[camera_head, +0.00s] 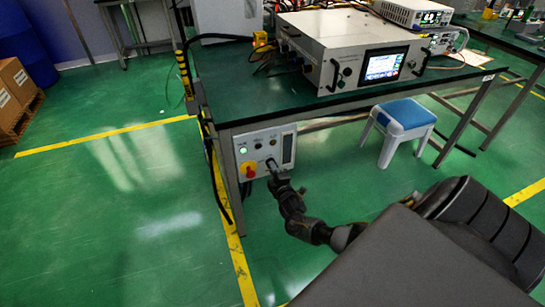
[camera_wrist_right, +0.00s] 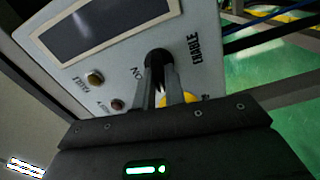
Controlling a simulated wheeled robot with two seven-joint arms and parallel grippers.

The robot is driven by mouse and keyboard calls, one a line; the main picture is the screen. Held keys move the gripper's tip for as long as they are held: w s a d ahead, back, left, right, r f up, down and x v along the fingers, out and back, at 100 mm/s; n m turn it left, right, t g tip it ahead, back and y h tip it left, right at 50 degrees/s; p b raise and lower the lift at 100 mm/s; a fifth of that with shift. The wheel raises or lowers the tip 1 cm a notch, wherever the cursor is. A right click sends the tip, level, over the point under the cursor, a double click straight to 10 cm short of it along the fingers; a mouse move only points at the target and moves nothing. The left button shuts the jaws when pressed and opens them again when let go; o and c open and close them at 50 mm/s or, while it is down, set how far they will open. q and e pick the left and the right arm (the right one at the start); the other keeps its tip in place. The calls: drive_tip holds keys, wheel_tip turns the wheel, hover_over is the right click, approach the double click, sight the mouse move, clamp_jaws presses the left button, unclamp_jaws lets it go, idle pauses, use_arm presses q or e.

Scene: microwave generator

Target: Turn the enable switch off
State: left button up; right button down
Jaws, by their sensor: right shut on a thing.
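The control panel (camera_head: 262,135) is a light box under the front left of the table. It carries a green light, small buttons, a red emergency knob and a dark display. The black enable switch (camera_wrist_right: 157,57) shows in the right wrist view, next to the ENABLE and ON lettering, partly covered by the fingers. My right gripper (camera_head: 273,166) reaches the panel from below, just right of the red knob. In the wrist view its two fingers (camera_wrist_right: 164,75) are shut on the enable switch. The switch's exact angle is hard to tell. My left gripper is not in view.
The red emergency knob (camera_head: 249,172) on its yellow base sits close to the gripper's left. The table (camera_head: 235,103) edge overhangs the panel. A generator (camera_head: 335,50) stands on top. A blue-topped stool (camera_head: 405,115) stands right of the panel.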

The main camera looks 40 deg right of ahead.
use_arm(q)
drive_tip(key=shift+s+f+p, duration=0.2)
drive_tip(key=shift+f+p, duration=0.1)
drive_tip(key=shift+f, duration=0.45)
use_arm(e)
drive_tip(key=shift+n, duration=0.9)
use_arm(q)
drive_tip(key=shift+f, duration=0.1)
use_arm(e)
drive_tip(key=shift+f, duration=0.1)
drive_tip(key=c, duration=1.5)
unclamp_jaws()
drive_tip(key=shift+o, duration=0.2)
